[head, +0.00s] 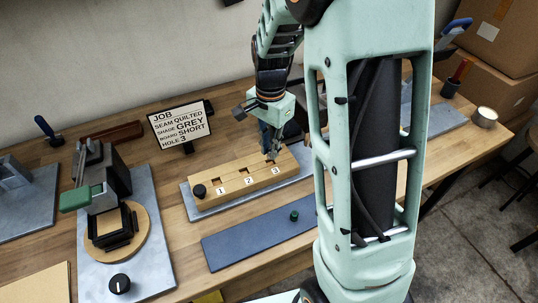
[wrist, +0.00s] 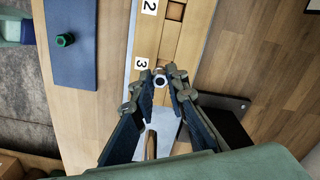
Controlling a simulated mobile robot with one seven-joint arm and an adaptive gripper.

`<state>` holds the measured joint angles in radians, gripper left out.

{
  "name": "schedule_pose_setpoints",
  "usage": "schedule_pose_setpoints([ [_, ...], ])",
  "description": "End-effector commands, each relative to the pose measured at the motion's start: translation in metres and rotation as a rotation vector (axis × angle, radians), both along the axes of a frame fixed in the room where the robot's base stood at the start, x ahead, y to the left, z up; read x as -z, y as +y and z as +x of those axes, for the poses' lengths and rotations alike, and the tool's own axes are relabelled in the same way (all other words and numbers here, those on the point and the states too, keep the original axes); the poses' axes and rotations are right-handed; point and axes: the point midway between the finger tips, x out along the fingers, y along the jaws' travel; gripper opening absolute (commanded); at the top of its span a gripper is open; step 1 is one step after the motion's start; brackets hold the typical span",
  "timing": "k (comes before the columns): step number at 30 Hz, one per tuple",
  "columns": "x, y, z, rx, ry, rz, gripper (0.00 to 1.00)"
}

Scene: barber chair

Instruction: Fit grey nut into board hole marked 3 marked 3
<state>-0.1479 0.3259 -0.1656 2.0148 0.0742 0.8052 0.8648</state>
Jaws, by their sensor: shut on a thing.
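The wooden board (head: 205,202) lies on a grey plate, with holes marked 1, 2 and 3 along it. It also shows in the wrist view (wrist: 201,30). My gripper (head: 271,154) points down at the board's right end, by the label 3 (head: 275,171). In the wrist view my gripper (wrist: 161,78) is shut on a small grey nut (wrist: 160,82), seen as a pale ring between the fingertips beside the label 3 (wrist: 141,64). The fingers hide hole 3, and I cannot tell whether the nut is above it or partly in it.
A green nut (head: 294,216) sits on a dark blue mat (head: 245,240) in front of the board. A clamp device (head: 105,195) stands at left.

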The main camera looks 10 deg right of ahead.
Motion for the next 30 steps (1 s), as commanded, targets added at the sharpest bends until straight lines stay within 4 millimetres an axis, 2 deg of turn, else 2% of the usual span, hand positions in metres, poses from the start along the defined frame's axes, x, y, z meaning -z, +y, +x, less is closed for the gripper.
schedule_pose_setpoints([
  [4,0.014,-0.002,0.008,0.001,0.002,0.000,0.00],
  [10,0.039,-0.002,0.007,0.000,0.001,0.000,0.00],
  [20,0.039,-0.002,0.007,0.000,0.001,-0.001,0.00],
  [30,0.052,-0.002,0.006,0.000,0.002,0.000,0.00],
])
